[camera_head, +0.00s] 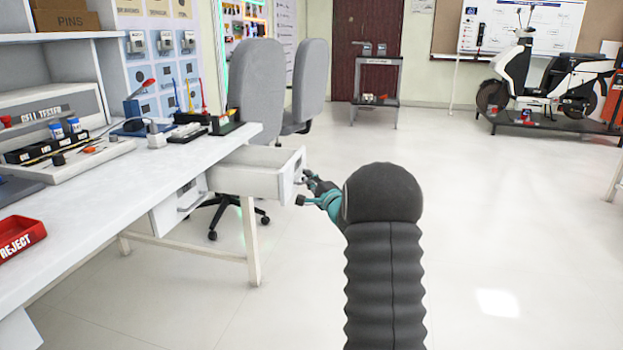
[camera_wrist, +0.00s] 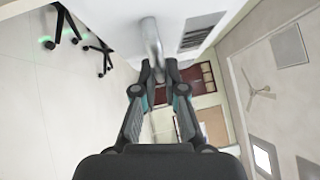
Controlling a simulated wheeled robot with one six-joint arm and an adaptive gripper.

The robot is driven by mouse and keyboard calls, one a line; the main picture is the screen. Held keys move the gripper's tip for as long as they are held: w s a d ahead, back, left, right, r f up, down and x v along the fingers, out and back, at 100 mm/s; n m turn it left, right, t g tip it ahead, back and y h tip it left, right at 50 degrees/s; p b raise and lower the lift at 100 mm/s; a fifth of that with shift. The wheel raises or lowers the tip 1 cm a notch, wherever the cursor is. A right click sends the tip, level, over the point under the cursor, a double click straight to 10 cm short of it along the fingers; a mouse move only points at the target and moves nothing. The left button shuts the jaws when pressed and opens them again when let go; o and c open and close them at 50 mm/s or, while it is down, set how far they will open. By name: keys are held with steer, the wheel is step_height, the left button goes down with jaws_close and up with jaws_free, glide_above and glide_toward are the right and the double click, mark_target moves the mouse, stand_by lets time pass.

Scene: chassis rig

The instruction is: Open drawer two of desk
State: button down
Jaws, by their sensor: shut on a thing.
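The white desk (camera_head: 140,160) runs along the left of the head view. Its far drawer (camera_head: 262,180) is pulled out, with its open top and inside showing. My gripper (camera_head: 306,187) is at the front of this drawer, shut on its handle (camera_head: 298,176). In the wrist view the fingers (camera_wrist: 159,72) close on the grey bar of the handle (camera_wrist: 151,38), in front of the white drawer front (camera_wrist: 120,22). A nearer drawer (camera_head: 178,207) with its own handle is under the desk top and looks closed. No drawer number is readable.
Two grey chairs (camera_head: 257,85) stand behind the open drawer, close to it. A red reject tray (camera_head: 18,237), a cell tester and small tools lie on the desk. The floor (camera_head: 500,230) to the right is clear, with a scooter (camera_head: 550,75) on a stand at the back.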

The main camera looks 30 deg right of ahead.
steer(key=c, duration=1.2)
jaws_free()
steer(key=shift+c, duration=0.2)
steer(key=shift+s, duration=0.1)
steer(key=s+f, duration=0.1)
steer(key=s, duration=1)
steer(key=shift+s+d+f, duration=0.2)
steer(key=shift+s+f, duration=0.15)
